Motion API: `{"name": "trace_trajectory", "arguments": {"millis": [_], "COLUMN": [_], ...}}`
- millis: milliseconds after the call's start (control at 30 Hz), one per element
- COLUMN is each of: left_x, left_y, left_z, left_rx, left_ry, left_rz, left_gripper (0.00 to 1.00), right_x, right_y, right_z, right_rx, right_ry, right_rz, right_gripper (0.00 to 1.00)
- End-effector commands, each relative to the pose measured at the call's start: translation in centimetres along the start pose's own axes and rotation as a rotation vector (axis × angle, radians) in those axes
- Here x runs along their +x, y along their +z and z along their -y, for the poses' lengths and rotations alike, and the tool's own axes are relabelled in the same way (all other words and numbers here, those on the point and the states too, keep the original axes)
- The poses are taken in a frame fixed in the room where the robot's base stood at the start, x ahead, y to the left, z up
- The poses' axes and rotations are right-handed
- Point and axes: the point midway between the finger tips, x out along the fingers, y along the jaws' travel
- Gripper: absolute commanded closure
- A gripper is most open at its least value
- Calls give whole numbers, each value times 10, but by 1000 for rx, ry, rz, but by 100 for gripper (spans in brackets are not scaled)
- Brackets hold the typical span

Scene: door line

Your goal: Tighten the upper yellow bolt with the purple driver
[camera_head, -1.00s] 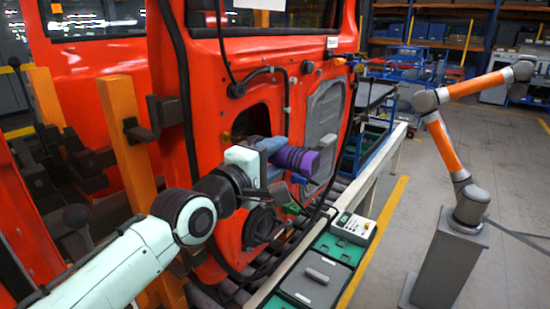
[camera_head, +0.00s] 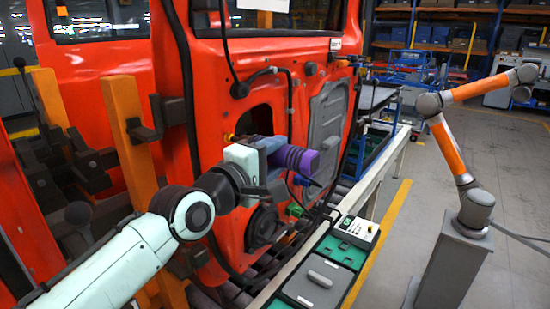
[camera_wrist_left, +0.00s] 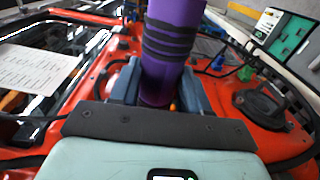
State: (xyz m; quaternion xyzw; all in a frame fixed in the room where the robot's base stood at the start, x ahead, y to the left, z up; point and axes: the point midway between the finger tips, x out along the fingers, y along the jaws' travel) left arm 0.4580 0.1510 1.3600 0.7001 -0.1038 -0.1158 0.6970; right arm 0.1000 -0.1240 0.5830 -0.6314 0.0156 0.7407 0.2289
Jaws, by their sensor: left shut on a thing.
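My left gripper (camera_head: 268,158) is shut on the purple driver (camera_head: 297,160), in front of the red door (camera_head: 225,75). The driver has dark ring bands and points out to the right in the head view. In the left wrist view the driver (camera_wrist_left: 168,45) stands upright between the grey fingers (camera_wrist_left: 158,88). A small yellow spot (camera_head: 230,137), perhaps a bolt, shows on the door just behind my gripper. I cannot tell whether it is the upper yellow bolt. The driver's working tip is hidden, so contact cannot be told. My right gripper is not in view.
Cables and a grey panel (camera_head: 326,120) are on the door. Orange posts (camera_head: 130,145) stand at left. A green-and-grey tray (camera_head: 318,280) and a meter (camera_head: 355,230) lie on the bench below. An orange robot arm (camera_head: 453,148) stands on the right, with open floor around it.

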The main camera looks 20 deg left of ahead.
Motion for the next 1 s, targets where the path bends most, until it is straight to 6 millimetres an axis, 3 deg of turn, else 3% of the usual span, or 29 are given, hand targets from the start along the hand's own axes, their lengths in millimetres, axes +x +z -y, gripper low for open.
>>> {"name": "trace_trajectory", "arguments": {"millis": [1000], "left_x": [-1], "left_y": [-11], "left_z": [-3], "left_rx": [2], "left_ry": [9], "left_rz": [-5], "left_gripper": [100], "right_x": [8], "right_y": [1], "right_z": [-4], "right_rx": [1], "right_ry": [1], "right_rz": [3], "right_gripper": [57]}}
